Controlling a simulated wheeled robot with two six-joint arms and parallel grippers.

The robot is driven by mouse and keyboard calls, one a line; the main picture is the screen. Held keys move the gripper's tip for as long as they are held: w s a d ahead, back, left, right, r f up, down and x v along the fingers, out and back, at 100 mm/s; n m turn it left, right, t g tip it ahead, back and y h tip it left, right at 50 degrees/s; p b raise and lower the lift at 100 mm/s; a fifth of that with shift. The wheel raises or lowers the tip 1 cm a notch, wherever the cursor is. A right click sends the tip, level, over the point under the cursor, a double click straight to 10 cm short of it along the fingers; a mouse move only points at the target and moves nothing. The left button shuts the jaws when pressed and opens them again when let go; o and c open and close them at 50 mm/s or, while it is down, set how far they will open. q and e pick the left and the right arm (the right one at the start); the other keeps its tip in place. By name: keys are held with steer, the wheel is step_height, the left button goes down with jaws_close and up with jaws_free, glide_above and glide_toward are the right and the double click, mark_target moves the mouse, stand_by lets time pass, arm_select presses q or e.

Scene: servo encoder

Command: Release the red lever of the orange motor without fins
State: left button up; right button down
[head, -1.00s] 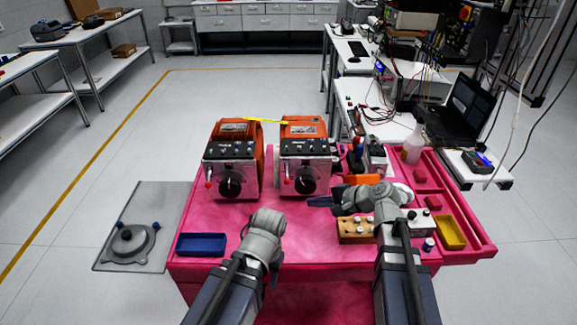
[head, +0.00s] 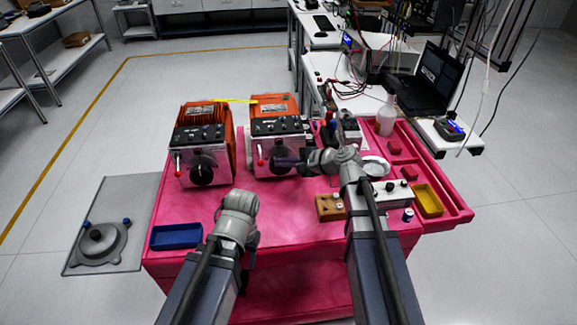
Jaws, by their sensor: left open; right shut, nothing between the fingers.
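Two orange motors stand side by side at the back of the pink table. The left motor (head: 202,140) shows ridges like fins along its side. The right motor (head: 274,112) looks smoother and seems to be the one without fins. The left motor also has a red lever (head: 178,160).
A blue tray (head: 176,236) lies at the table's front left. A wooden block (head: 329,208), a yellow bin (head: 428,201) and a white bottle (head: 386,117) are on the right. The table between tray and motors is clear.

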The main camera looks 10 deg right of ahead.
mark_target(260, 157)
arm_select(q)
step_height(260, 157, down, 2)
steer(key=shift+f+b, duration=0.2)
steer(key=shift+b, duration=0.65)
arm_select(e)
steer(key=x, duration=0.5)
arm_select(q)
steer(key=shift+r, duration=0.15)
steer(key=shift+r+p, duration=0.5)
steer(key=shift+p, duration=0.15)
arm_select(e)
steer(key=shift+r, duration=0.2)
arm_select(q)
steer(key=shift+r, duration=0.25)
arm_select(e)
steer(key=shift+m+g, duration=0.3)
